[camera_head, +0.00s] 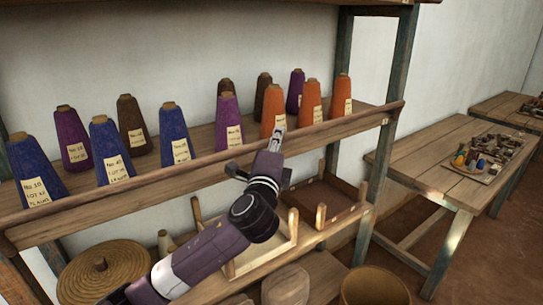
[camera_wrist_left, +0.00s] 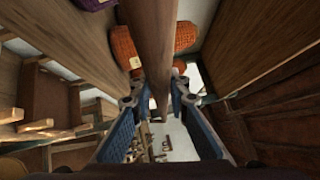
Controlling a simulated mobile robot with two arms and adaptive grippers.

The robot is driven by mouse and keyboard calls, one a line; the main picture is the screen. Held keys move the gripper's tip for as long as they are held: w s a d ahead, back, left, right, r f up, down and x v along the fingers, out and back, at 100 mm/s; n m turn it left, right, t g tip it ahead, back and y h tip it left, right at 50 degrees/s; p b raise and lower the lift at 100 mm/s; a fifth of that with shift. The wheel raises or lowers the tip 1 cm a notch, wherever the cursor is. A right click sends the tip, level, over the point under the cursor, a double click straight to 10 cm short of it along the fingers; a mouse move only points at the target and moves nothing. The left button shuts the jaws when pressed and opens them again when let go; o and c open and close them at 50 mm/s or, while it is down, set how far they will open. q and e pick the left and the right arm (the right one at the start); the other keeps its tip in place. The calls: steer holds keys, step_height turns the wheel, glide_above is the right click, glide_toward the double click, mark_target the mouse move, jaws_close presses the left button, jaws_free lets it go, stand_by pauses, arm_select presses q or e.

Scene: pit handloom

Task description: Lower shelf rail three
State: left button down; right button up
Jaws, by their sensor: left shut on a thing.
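The shelf rail (camera_head: 340,128) is a long brown wooden bar along the front of the shelf with the yarn cones. It is up at about the height of the cones' lower parts and slopes across the picture. In the left wrist view the rail (camera_wrist_left: 155,40) runs between my fingers. My left gripper (camera_head: 276,140) is at the rail, right of its middle, and is shut on it. The finger contact is partly hidden in the head view. The left gripper also shows in the wrist view (camera_wrist_left: 159,98) with a blue finger on each side. My right gripper is not in view.
Blue cones (camera_head: 174,135), orange cones (camera_head: 273,110), purple cones (camera_head: 228,122) and brown cones stand on the shelf (camera_head: 200,138) behind the rail. Wooden frames (camera_head: 330,210) lie on a lower shelf. A table (camera_head: 430,160) with small items stands at right.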

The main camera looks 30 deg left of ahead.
arm_select(q)
steer(key=s+d+f+m+t+h+b, duration=0.2)
steer(key=d+f+m+t+b, duration=0.3)
steer(key=b, duration=1.1)
steer(key=shift+d+f+m+t+h, duration=0.35)
steer(key=shift+f+m+h, duration=0.25)
steer(key=shift+f+m, duration=0.95)
steer(key=shift+s+r, duration=0.1)
steer(key=shift+r, duration=0.05)
steer(key=c, duration=1.8)
jaws_free()
steer(key=shift+a, duration=0.15)
steer(key=v, duration=1.2)
